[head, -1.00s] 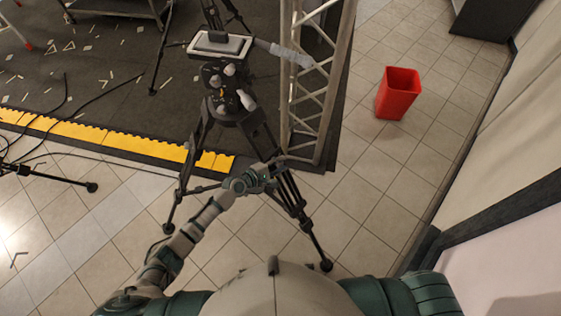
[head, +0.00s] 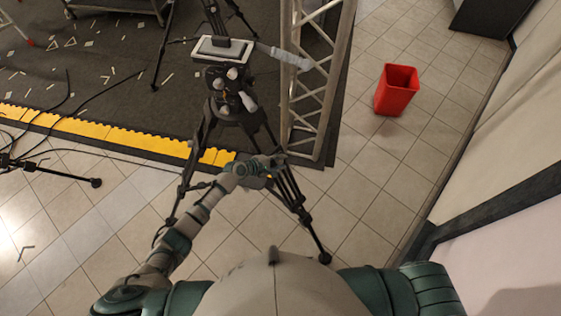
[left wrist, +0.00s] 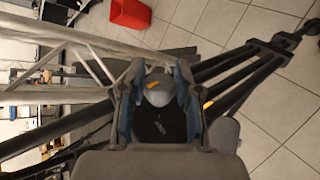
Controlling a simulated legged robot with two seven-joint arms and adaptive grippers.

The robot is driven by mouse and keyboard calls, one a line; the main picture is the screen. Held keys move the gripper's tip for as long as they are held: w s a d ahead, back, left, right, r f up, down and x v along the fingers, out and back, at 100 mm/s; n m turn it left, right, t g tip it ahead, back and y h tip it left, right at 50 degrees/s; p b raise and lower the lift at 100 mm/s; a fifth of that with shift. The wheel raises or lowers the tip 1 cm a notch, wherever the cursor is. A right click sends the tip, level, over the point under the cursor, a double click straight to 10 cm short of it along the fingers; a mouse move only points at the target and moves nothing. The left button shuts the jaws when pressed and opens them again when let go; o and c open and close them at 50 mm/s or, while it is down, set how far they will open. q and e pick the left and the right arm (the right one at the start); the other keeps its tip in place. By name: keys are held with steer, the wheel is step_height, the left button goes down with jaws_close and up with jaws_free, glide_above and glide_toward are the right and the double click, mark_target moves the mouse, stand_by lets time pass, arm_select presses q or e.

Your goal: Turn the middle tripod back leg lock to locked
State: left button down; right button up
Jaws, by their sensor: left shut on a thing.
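The black tripod (head: 287,193) stands upright in front of me on the tiles in the head view. My left gripper (head: 272,163) is at its near leg, below the tripod head (head: 230,97). In the left wrist view, my left gripper (left wrist: 157,72) has a finger on each side of a grey rounded lock (left wrist: 159,93) with an orange mark and is shut on it. Black tripod legs (left wrist: 240,75) run off to the right there. In the head view the gripper hides the lock, so its setting cannot be read. My right gripper is not in view.
A metal truss (head: 304,95) stands just right of the tripod. A red bin (head: 396,90) is further right on the tiles. A dark mat with a yellow edge strip (head: 120,138) lies to the left, with cables.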

arm_select(q)
steer(key=c, duration=1.1)
jaws_free()
steer(key=shift+s+a+f, duration=0.1)
steer(key=shift+s+f, duration=0.05)
steer(key=shift+f, duration=0.2)
steer(key=o, duration=0.3)
steer(key=shift+w+r, duration=0.1)
steer(key=shift+w, duration=0.1)
steer(key=v, duration=1.2)
